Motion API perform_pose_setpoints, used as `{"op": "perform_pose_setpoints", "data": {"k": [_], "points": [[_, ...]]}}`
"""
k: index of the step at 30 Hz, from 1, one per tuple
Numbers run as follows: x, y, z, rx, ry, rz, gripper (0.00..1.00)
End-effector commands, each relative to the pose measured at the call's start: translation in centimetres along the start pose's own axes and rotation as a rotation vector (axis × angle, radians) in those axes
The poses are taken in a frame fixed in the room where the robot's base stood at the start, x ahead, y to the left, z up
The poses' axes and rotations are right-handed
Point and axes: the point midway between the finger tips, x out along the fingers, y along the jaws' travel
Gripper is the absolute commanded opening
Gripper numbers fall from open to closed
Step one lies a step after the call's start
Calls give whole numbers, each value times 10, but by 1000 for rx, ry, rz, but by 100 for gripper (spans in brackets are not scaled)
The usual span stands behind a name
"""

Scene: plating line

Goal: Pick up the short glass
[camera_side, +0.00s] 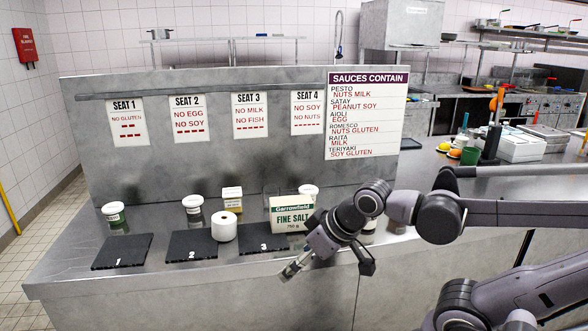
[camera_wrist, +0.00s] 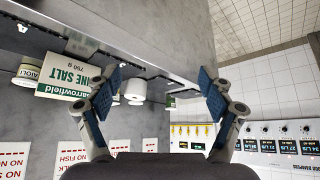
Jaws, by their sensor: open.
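I cannot clearly make out a short glass. A faint, clear, glass-like upright shape (camera_side: 270,191) shows behind the left edge of the salt box (camera_side: 291,214) in the side view; its height is hard to judge. In the wrist view I cannot pick it out. My gripper (camera_side: 291,268) is in front of the salt box, over the counter's front edge, pointing down and left. In the wrist view my gripper (camera_wrist: 163,82) has its two fingers wide apart with nothing held. The upside-down salt box (camera_wrist: 66,78) is beside the left finger.
A white roll (camera_side: 223,226) stands between slate 2 (camera_side: 181,248) and slate 3 (camera_side: 254,246). Slate 1 (camera_side: 122,252) is at the left. Several lidded tubs, including one (camera_side: 114,213) at the left, stand along the back panel (camera_side: 240,160). The counter's front strip is clear.

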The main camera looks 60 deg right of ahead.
Motion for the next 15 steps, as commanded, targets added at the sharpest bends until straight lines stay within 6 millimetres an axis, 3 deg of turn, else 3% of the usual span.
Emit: {"op": "perform_pose_setpoints", "data": {"k": [8, 11, 15], "points": [[0, 1, -3, 5, -2, 3, 82], [-2, 7, -17, 23, -9, 14, 82], [-4, 24, -54, 75, -30, 46, 82]]}}
